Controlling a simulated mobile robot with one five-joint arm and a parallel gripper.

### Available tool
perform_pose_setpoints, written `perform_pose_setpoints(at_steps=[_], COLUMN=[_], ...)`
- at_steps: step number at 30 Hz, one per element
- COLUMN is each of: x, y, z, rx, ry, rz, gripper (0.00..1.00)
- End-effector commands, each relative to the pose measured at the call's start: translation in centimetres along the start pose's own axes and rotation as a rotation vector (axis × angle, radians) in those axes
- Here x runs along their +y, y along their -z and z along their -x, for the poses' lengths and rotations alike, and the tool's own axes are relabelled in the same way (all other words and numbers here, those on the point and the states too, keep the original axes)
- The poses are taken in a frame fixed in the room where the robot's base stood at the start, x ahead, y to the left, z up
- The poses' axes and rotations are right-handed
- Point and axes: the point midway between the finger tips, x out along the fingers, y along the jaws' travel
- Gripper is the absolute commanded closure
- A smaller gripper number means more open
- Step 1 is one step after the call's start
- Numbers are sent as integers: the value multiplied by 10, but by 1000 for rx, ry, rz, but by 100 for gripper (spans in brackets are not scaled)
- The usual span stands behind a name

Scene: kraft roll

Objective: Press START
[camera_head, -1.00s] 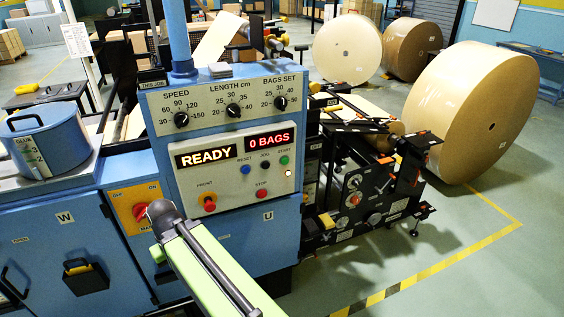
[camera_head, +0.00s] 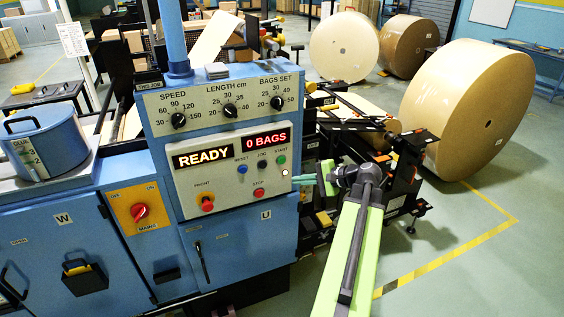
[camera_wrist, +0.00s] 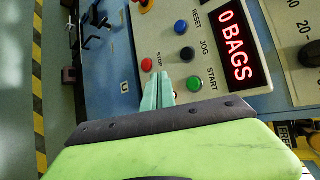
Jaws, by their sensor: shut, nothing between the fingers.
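The green START button (camera_head: 281,159) is on the panel's right side, under its label. In the wrist view the green START button (camera_wrist: 195,83) is fully visible, just to the right of my fingertips. My gripper (camera_head: 297,179) is at the panel's right edge, below and right of the button. In the wrist view my gripper (camera_wrist: 163,78) has its two teal fingers together, with nothing between them. The fingertips look apart from the button; their distance from the panel is hard to tell. The displays read READY (camera_head: 205,156) and 0 BAGS (camera_head: 266,139).
The black JOG button (camera_wrist: 187,54), blue RESET button (camera_wrist: 181,27) and red STOP button (camera_wrist: 147,65) are close by. A red FRONT knob (camera_head: 207,203) is further left. The roll stand (camera_head: 405,180) is right of the panel, near my arm.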

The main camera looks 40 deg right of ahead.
Motion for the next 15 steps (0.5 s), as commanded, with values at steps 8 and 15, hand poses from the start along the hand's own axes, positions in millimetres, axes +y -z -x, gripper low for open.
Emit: perform_pose_setpoints(at_steps=[8,15], x=[0,-6], y=[0,6], z=[-1,-9], rx=[-1,-3], ry=[-1,-3], rz=[1,2], gripper=[100,100])
